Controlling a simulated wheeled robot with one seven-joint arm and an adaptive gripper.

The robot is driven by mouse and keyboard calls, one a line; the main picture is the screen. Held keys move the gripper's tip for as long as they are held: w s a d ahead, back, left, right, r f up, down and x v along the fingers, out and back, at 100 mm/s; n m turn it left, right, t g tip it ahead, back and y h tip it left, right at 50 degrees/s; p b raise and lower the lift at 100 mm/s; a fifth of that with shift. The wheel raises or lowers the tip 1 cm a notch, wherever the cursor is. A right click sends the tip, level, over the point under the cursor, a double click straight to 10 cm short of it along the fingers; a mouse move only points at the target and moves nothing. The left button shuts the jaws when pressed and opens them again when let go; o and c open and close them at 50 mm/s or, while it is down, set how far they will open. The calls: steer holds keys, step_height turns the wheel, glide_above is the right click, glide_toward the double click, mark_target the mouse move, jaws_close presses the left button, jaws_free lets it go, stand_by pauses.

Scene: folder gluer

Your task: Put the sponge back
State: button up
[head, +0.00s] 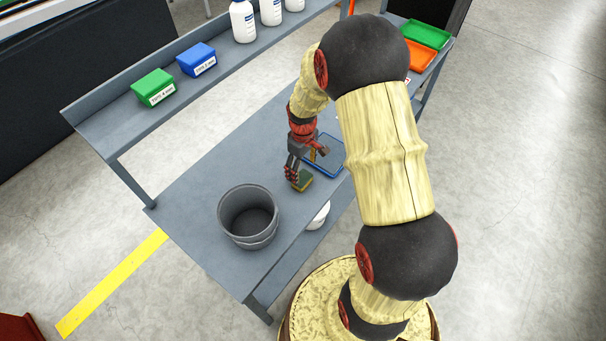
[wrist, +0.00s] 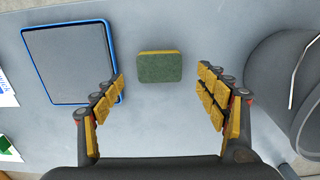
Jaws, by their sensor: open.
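The sponge (wrist: 160,67), green on top with a yellow edge, lies flat on the grey bench between the blue-rimmed tray and the bucket. In the head view the sponge (head: 303,181) is partly covered by my gripper (head: 294,179). In the wrist view my gripper (wrist: 164,100) is open and empty, its yellow-padded fingers spread wide to either side of the sponge without touching it. The blue-rimmed tray (wrist: 112,58) lies left of the sponge in the wrist view and also shows in the head view (head: 337,171), partly behind my arm.
A dark grey bucket (head: 232,201) stands on the bench near my gripper; it also shows in the wrist view (wrist: 262,78). A raised shelf holds a green box (head: 153,86), a blue box (head: 196,58) and white bottles (head: 243,22). Bare bench (head: 205,165) lies behind the bucket.

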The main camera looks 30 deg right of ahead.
step_height(320, 180, up, 5)
step_height(320, 180, up, 12)
steer(key=m+t, duration=0.1)
steer(key=t, duration=0.1)
glide_above(303, 178)
steer(key=s+a, duration=0.2)
steer(key=a, duration=0.2)
steer(key=s+a+r, duration=0.4)
steer(key=r, duration=0.4)
steer(key=s+a+r+m+t, duration=0.1)
steer(key=s+a+r, duration=0.2)
steer(key=s, duration=0.4)
steer(key=s+a+r+m+t, duration=0.2)
steer(key=s+a+r, duration=0.1)
steer(key=s+r, duration=0.2)
steer(key=shift+s+a+r+t, duration=0.2)
steer(key=shift+s+r+t, duration=0.15)
steer(key=shift+s, duration=0.7)
step_height(303, 178, down, 5)
steer(key=b, duration=0.4)
steer(key=shift+r, duration=0.1)
